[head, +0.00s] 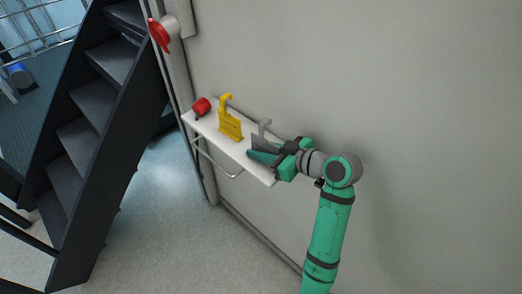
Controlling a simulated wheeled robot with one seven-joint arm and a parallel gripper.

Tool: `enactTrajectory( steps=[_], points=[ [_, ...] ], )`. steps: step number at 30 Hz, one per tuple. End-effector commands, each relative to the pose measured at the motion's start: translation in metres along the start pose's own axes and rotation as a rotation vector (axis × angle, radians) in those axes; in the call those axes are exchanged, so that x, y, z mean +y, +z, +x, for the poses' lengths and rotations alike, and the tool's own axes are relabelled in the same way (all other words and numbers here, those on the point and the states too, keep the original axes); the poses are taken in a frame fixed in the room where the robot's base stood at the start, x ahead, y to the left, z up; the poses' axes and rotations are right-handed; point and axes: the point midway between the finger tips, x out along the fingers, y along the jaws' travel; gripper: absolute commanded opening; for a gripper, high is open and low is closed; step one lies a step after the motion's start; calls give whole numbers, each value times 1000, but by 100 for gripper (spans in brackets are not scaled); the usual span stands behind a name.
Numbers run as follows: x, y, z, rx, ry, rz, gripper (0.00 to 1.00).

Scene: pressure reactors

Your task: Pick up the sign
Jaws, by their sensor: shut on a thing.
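A yellow sign-like plate with a hook on top (229,125) stands upright on the white shelf (204,125). A grey plate with a similar hook (263,138) stands to its right, at the right part of the shelf. My gripper (264,157) reaches in from the right, low over the shelf, and is shut on the grey hooked plate. The fingers hide the plate's lower part, so I cannot tell whether it touches the shelf. The yellow plate is apart from my gripper. Neither plate's markings can be read.
A small red object (202,107) lies at the shelf's left end. A rail (217,163) runs under the shelf's front edge. A red handle (159,35) sits on the wall above left. Dark stairs (92,130) stand at left. The floor (165,235) in front is clear.

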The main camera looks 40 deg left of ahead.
Motion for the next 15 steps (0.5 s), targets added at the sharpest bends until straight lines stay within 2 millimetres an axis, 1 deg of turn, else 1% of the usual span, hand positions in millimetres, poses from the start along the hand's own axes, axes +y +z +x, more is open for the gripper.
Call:
enactTrajectory(
  steps=[5,8,11,15],
  points=[
    [0,-15,-6,0,2,-5,0],
    [-2,-30,-12,0,0,-7,0],
    [-17,-48,-12,1,-1,-9,0],
    [-40,-81,-14,1,0,-10,0]
  ],
)
